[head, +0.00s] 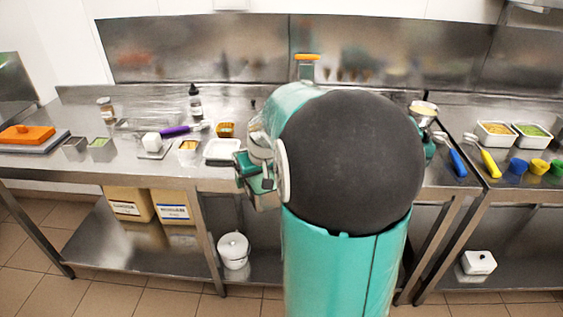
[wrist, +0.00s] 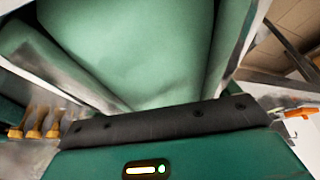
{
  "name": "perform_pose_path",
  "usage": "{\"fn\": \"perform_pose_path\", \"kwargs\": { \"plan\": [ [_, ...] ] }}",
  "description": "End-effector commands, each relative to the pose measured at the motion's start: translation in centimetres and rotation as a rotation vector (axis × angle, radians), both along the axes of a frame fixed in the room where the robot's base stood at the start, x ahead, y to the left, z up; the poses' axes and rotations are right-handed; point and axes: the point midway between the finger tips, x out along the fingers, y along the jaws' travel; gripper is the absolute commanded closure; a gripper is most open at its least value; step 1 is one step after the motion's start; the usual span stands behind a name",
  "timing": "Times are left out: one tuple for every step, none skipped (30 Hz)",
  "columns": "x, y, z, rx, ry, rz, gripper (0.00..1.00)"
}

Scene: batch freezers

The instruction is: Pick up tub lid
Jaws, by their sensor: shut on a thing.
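My gripper (head: 254,172) is partly seen in the head view, at the front edge of the left steel counter, beside my large dark arm joint. Its dark green body fills the bottom of the wrist view. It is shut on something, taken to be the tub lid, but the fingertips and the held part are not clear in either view. A white, shallow, rectangular piece (head: 222,150) lies on the counter just left of my gripper. I cannot tell whether it is the lid or an open tub, or whether the gripper touches it.
A purple-handled tool (head: 182,130), a dark bottle (head: 195,103) and small containers stand left on the counter. Filled white tubs (head: 497,134) and coloured scoops (head: 517,170) are on the right counter. A lidded white bucket (head: 233,249) stands below. My arm hides the middle.

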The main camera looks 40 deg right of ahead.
Motion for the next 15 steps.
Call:
{"fn": "perform_pose_path", "kwargs": {
  "plan": [
    [1.1,1.5,-0.9,0.001,0.001,0.024,0.66],
    [1.7,2.3,-1.5,0.0,0.001,0.035,0.66],
    [2.4,3.5,-2.2,0.001,0.002,0.049,0.66],
    [3.0,4.3,-2.8,0.001,0.001,0.06,0.66],
    [3.5,5.2,-3.4,0.001,0.003,0.071,0.66],
    [4.4,6.4,-4.2,0.001,0.001,0.087,0.66],
    [5.0,7.4,-4.8,0.001,0.002,0.1,0.66],
    [5.6,8.4,-5.5,0.001,0.001,0.114,0.66],
    [6.5,9.8,-6.4,0.001,0.002,0.132,0.66],
    [7.2,10.9,-7.1,0.003,0.001,0.146,0.66],
    [7.8,12.0,-7.9,0.004,0.001,0.16,0.66],
    [8.7,13.4,-8.9,0.005,0.001,0.178,0.66],
    [9.3,14.5,-9.5,0.004,-0.001,0.191,0.66],
    [9.9,15.6,-10.2,0.005,-0.001,0.205,0.66],
    [10.7,17.0,-11.2,0.006,-0.001,0.223,0.66]
  ]
}}
